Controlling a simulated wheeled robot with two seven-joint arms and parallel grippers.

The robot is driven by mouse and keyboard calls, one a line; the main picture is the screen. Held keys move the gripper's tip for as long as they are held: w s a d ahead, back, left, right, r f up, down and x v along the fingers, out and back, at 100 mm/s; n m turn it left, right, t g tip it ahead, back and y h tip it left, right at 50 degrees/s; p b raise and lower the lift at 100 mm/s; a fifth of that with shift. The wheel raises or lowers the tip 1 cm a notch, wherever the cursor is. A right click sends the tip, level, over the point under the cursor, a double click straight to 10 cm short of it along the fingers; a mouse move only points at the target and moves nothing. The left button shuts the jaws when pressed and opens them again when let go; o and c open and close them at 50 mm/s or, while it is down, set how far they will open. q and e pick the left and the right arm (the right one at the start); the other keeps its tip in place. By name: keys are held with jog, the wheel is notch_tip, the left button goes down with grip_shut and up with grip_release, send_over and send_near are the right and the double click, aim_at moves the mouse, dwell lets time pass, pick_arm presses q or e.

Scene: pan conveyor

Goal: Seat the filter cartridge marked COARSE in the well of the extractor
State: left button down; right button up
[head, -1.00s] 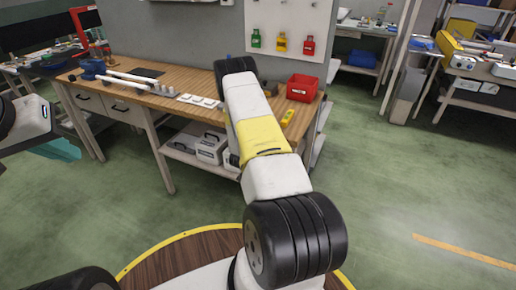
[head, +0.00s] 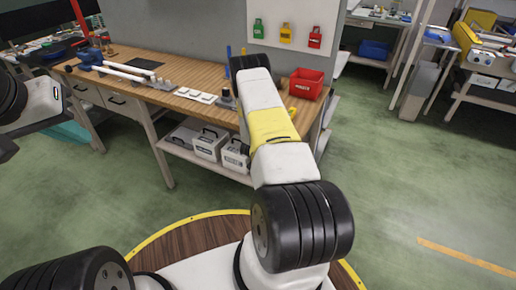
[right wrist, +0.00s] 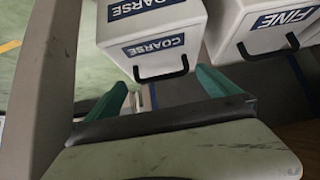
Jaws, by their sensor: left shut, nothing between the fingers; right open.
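In the right wrist view, a white cartridge marked COARSE (right wrist: 155,40) has blue labels and a black handle. My right gripper (right wrist: 165,95) is open, with its teal fingers on either side below that handle; I cannot tell whether they touch. A similar white cartridge marked FINE (right wrist: 270,30) stands to the right. In the head view two white boxes with handles (head: 207,146) stand on the bench's lower shelf, labels unreadable; my right arm hides its gripper. I cannot identify the extractor's well.
The wooden workbench (head: 180,98) holds small white pieces, tubes and a red bin (head: 306,83). Its top overhangs the lower shelf. Another bench with a yellow-and-white machine (head: 476,45) stands at far right. Green floor lies clear between.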

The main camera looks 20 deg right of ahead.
jog(key=x, duration=0.4)
jog(key=shift+w+f, duration=0.1)
jog(key=shift+f, duration=0.15)
jog(key=c, duration=1.6)
jog(key=shift+w+r, duration=0.1)
jog(key=shift+c, duration=0.9)
jog(key=shift+d+r, duration=0.1)
